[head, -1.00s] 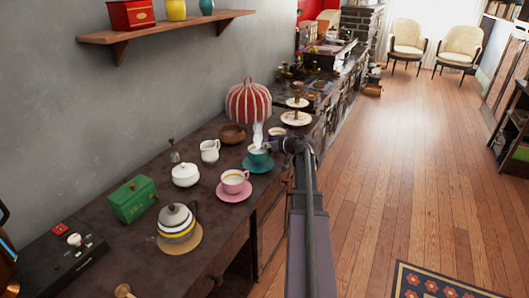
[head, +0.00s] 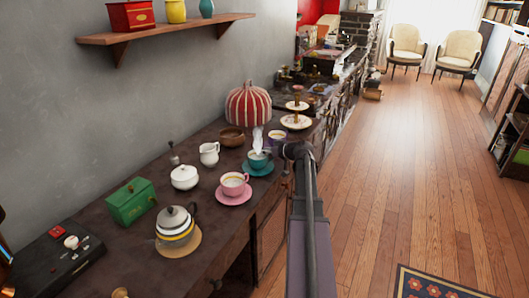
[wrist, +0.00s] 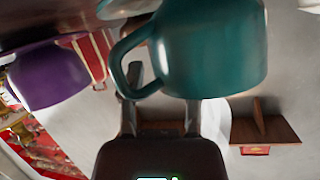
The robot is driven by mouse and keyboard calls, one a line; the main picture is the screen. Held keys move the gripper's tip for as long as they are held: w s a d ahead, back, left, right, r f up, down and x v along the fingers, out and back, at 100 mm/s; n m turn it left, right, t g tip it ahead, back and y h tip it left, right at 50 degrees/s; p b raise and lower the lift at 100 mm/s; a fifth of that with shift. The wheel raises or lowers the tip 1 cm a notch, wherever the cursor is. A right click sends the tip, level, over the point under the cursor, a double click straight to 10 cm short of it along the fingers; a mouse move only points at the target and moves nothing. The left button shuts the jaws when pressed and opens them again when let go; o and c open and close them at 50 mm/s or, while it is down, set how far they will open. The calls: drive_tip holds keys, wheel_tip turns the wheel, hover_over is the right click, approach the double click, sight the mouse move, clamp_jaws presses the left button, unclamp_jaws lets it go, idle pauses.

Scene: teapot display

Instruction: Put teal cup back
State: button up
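The teal cup (head: 260,158) stands upright on the teal saucer (head: 258,170) on the dark counter, with steam above it. In the wrist view the teal cup (wrist: 215,50) fills the upper middle, upside down, its handle to the left. My gripper (head: 284,149) is just right of the cup in the head view. In the wrist view its fingers (wrist: 162,102) are spread apart, and the cup hides part of them. One finger shows through the handle's loop. Whether they touch the cup is unclear.
A purple cup (head: 277,137) stands close behind the teal one. A pink cup (head: 233,182) on a pink saucer (head: 234,196) is nearer. A creamer (head: 209,153), sugar bowl (head: 184,177), kettle (head: 176,224) and tiered stand (head: 296,122) are around.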

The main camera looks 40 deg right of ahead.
drive_tip(key=shift+r, duration=0.2)
drive_tip(key=shift+s+r+p, duration=0.15)
drive_tip(key=shift+s+p, duration=0.15)
drive_tip(key=shift+p, duration=0.05)
drive_tip(key=p+v, duration=0.3)
drive_tip(key=v, duration=0.8)
drive_tip(key=shift+s+p, duration=0.15)
drive_tip(key=shift+p, duration=0.25)
